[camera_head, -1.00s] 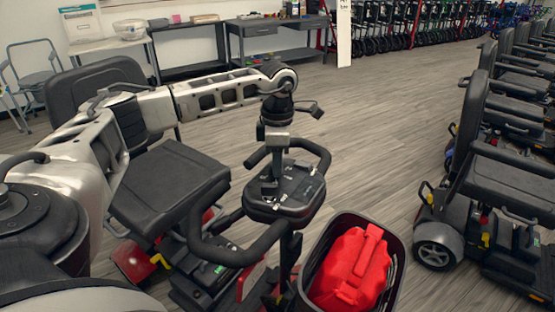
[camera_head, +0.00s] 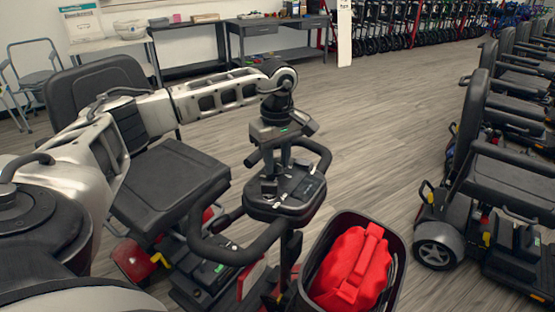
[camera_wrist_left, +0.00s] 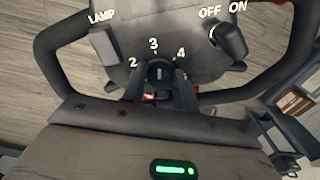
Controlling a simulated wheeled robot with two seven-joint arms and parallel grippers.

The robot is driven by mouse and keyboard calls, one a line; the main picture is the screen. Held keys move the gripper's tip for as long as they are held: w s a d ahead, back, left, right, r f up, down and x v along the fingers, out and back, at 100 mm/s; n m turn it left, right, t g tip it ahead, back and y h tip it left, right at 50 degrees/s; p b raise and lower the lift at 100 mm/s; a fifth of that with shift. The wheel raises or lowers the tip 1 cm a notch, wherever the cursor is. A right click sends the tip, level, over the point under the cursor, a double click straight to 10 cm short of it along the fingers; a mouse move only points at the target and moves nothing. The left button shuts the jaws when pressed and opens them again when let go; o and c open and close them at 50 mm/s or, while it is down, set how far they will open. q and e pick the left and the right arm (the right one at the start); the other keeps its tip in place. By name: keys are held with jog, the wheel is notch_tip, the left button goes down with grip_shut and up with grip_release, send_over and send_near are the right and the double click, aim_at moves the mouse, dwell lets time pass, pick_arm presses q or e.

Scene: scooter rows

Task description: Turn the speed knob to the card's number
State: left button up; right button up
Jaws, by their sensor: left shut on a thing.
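My left gripper (camera_head: 276,182) points down at the control panel (camera_head: 289,198) between the scooter's handlebars. In the left wrist view its two fingers (camera_wrist_left: 160,84) are shut on the dark speed knob (camera_wrist_left: 158,68), one on each side. The numbers 2, 3 and 4 show around the knob, with 3 straight above it in that view. The fingers partly hide the knob, and I cannot tell where its pointer stands. The card's number cannot be read in these views. My right gripper is not in view.
An OFF/ON switch (camera_wrist_left: 216,36) and the word LAMP are on the same panel. The handlebar (camera_head: 240,248) loops around it. More scooters (camera_head: 510,170) line the right; the floor between is clear.

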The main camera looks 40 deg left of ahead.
pick_arm(q)
jog(key=m, duration=0.4)
jog(key=shift+r+m, duration=0.1)
jog(key=shift+m, duration=0.2)
jog(key=m, duration=0.3)
jog(key=shift+m, duration=0.3)
jog(key=shift+s+m+b, duration=0.1)
jog(key=shift+m+b, duration=0.2)
jog(key=shift+m, duration=0.3)
jog(key=shift+a, duration=0.1)
jog(key=o, duration=1)
